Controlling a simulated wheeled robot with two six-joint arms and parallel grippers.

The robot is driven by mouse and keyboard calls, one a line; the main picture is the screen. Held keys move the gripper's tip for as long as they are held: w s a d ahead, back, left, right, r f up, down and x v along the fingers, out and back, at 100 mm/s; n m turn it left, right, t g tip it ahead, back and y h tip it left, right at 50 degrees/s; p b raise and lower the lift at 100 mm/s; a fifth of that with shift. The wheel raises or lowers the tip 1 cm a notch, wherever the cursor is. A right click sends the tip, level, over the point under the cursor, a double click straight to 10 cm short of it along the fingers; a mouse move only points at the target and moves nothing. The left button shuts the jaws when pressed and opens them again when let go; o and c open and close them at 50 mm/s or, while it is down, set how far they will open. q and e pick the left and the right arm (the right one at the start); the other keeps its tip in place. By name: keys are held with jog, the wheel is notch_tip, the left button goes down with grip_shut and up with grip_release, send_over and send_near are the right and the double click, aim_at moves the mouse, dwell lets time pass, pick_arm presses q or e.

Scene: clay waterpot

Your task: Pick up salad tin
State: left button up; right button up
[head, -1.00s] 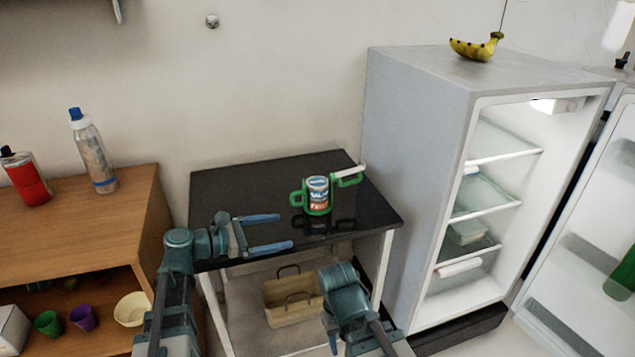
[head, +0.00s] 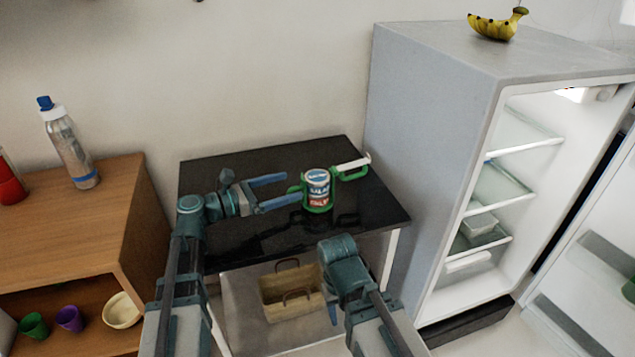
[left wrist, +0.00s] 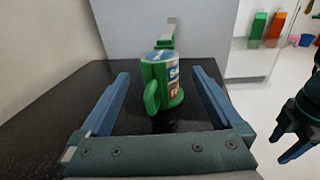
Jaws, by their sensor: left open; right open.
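The salad tin (head: 318,188), with a white, blue and red label, stands upright on the black tabletop (head: 240,232). A green handled piece (head: 294,189) wraps around it; I cannot tell if it is one object with the tin. In the left wrist view the tin (left wrist: 173,77) is ahead, between the lines of the fingers, handle toward me. My left gripper (head: 286,190) is open and empty, its fingertips just left of the handle. My right gripper (left wrist: 284,147) is open, low at the right of the left wrist view; in the head view it is mostly hidden behind its arm.
A green item with a white bar (head: 352,168) lies right behind the tin. The fridge (head: 425,150) stands close on the right, its door open. A basket (head: 290,292) sits on the shelf below the table. A wooden cabinet (head: 75,220) stands at left.

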aim_at(318, 176)
pick_arm(q)
jog(key=shift+x, duration=2.25)
jog(key=shift+w+d, duration=0.1)
jog(key=x, duration=0.5)
jog(key=shift+r, duration=0.15)
jog(key=c, duration=1.3)
jog(key=shift+c, duration=0.2)
jog(key=shift+r, duration=0.1)
notch_tip(318, 176, up, 10)
jog(key=p, duration=1)
